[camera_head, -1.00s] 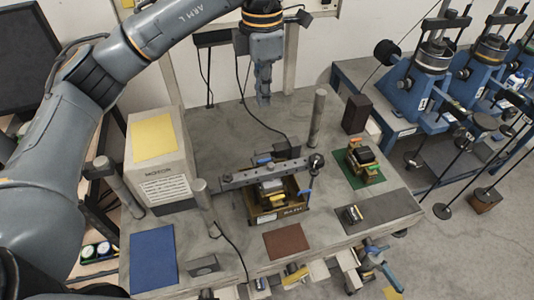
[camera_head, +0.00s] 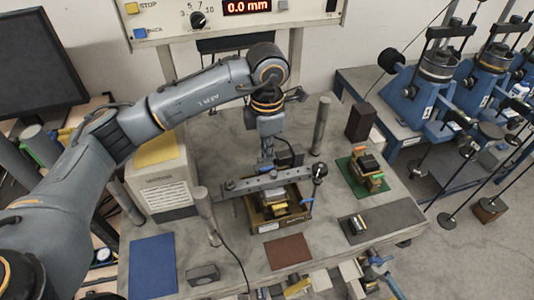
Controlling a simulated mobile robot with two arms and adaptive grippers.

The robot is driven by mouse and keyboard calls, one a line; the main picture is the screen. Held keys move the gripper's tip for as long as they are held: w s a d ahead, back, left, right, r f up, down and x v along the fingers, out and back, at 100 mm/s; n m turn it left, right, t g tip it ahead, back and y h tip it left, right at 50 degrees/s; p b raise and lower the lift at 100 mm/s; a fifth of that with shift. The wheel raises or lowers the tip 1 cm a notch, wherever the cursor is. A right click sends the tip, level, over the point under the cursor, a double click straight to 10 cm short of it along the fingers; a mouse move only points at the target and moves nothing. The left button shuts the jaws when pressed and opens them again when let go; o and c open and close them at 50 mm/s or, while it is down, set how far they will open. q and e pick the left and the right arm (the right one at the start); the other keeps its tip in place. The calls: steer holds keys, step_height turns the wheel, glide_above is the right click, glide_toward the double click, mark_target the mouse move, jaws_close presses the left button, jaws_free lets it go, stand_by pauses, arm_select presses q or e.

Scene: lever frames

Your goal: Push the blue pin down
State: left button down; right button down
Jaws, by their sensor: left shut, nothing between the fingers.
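A metal crossbar (camera_head: 240,186) spans the brown box (camera_head: 262,222) on the bench. A small blue piece (camera_head: 305,203) shows at the right of the box, below the bar's black knob (camera_head: 319,170). I cannot tell for sure whether it is the blue pin. Another blue piece on top of the bar, visible earlier, is now mostly hidden by my gripper. My left gripper (camera_head: 268,157) points down, shut and empty, just over or behind the middle of the bar. I cannot tell whether it touches the bar. My right gripper is not in view.
Upright posts stand at the bar's left (camera_head: 206,212) and behind it (camera_head: 320,126). A motor housing (camera_head: 165,190) is at left. A green mat (camera_head: 349,182) with a small device and a dark block (camera_head: 360,121) are at right. Blue (camera_head: 153,266) and brown (camera_head: 285,252) mats lie in front.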

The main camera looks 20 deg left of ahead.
mark_target(267, 168)
arm_select(q)
step_height(267, 168, down, 2)
steer(key=shift+s+p, duration=0.1)
steer(key=shift+p, duration=0.3)
steer(key=shift+f, duration=0.55)
